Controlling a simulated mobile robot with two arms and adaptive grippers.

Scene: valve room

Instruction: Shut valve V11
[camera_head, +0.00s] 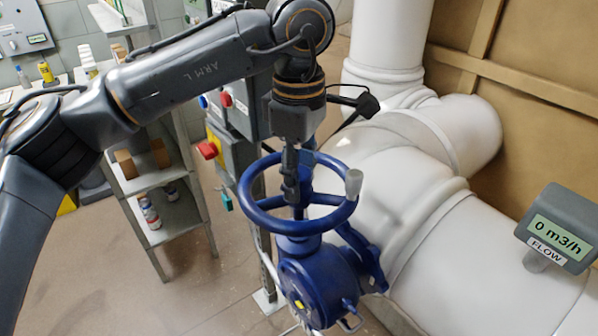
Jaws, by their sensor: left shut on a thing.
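A blue valve handwheel (336,218) with spokes and a pale grey knob (353,182) on its rim sits on a blue valve body (318,283) at the middle of the head view. No V11 label is readable on it. My left gripper (293,198) reaches down from above into the wheel and is shut on it near the hub. The fingertips partly cover the hub and spokes, so the exact contact is hard to see. A grey flow display (560,226) at the right reads 0 m3/h. My right gripper is not in view.
Thick white pipes (400,190) run behind and right of the valve. Behind my left arm are a grey box with a red knob (208,150) and a metal shelf (180,215) with bottles and small boxes. Open floor (130,290) lies at the lower left.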

